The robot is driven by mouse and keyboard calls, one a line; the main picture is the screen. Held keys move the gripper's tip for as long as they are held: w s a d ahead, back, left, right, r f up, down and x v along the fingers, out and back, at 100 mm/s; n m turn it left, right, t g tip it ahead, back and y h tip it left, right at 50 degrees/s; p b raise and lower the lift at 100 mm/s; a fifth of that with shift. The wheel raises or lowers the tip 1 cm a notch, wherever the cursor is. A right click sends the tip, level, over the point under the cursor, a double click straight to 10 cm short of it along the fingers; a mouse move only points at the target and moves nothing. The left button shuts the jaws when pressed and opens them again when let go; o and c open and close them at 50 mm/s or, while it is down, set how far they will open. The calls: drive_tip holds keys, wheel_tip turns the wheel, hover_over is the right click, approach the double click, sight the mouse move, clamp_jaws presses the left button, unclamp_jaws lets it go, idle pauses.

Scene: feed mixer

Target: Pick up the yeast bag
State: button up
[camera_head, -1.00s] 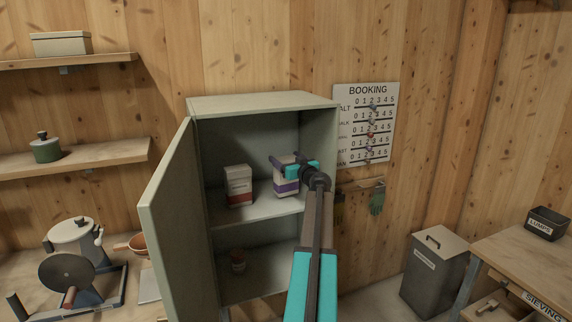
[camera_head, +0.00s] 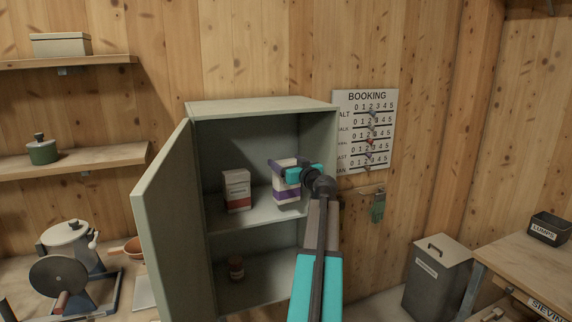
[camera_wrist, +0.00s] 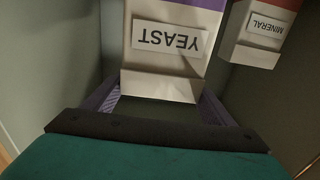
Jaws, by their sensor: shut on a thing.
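The yeast bag (camera_head: 285,192) is white with a purple band, in the open cabinet above its middle shelf in the head view. In the wrist view the yeast bag (camera_wrist: 168,52) shows its YEAST label upside down. My gripper (camera_head: 288,168) reaches in from the front right and is shut on the yeast bag. In the wrist view its purple fingers (camera_wrist: 160,104) stand on either side of the bag. Whether the bag's base touches the shelf is hard to tell.
A white and red bag (camera_head: 237,190), labelled MINERAL in the wrist view (camera_wrist: 262,30), stands to the left on the same shelf (camera_head: 262,214). The cabinet door (camera_head: 168,220) is open on the left.

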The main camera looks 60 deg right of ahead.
drive_tip(key=s+a+b, duration=0.2)
drive_tip(key=s+a, duration=0.3)
drive_tip(key=a, duration=0.2)
drive_tip(key=shift+r, duration=0.4)
drive_tip(key=shift+w, duration=0.1)
